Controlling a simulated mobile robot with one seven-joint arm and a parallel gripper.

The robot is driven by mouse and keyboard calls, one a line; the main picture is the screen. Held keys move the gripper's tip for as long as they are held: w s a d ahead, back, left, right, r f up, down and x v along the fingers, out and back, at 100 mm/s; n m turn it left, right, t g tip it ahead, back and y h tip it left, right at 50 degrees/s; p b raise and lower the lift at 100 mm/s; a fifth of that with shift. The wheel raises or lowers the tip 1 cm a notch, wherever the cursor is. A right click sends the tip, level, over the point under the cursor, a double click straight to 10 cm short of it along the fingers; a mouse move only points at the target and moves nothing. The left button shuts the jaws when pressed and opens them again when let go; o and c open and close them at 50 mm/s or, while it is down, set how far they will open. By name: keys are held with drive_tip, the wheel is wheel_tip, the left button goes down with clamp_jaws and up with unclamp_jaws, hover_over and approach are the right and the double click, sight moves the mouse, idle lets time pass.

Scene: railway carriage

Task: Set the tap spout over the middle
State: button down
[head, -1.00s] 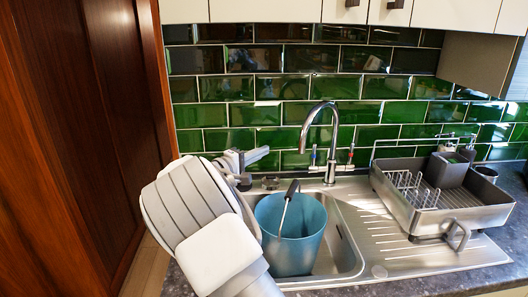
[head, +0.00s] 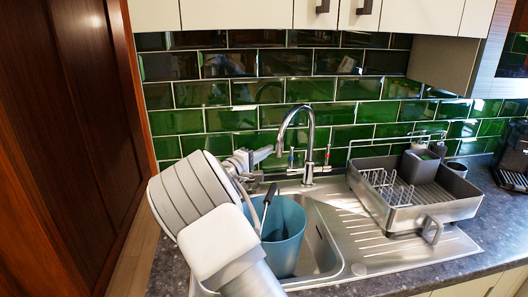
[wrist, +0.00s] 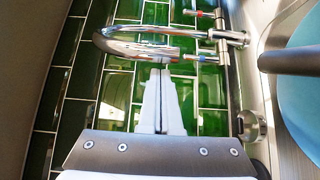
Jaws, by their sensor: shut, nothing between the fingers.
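The chrome tap (head: 310,140) stands upright behind the sink, its gooseneck spout (head: 281,130) curving to the left with the end pointing down. In the wrist view the spout (wrist: 140,46) arches across the picture just beyond my fingertips. My gripper (head: 271,152) is shut and empty, its fingertips beside the spout's lower end; in the wrist view its fingers (wrist: 163,72) reach up to the spout. I cannot tell whether they touch. The steel sink (head: 335,262) lies below, and a blue bucket (head: 285,250) fills much of its bowl.
A dark-handled tool (head: 270,195) stands up from the bucket, close below my gripper; its handle (wrist: 290,61) also shows in the wrist view. A dish rack (head: 440,213) stands on the drainer to the right. Green tiles (head: 235,118) back the sink.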

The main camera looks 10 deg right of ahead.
drive_tip(key=s+d+b, duration=0.1)
drive_tip(key=b, duration=0.1)
drive_tip(key=shift+s+b, duration=0.1)
drive_tip(key=shift+b, duration=0.2)
drive_tip(key=shift+a, duration=0.15)
idle(0.3)
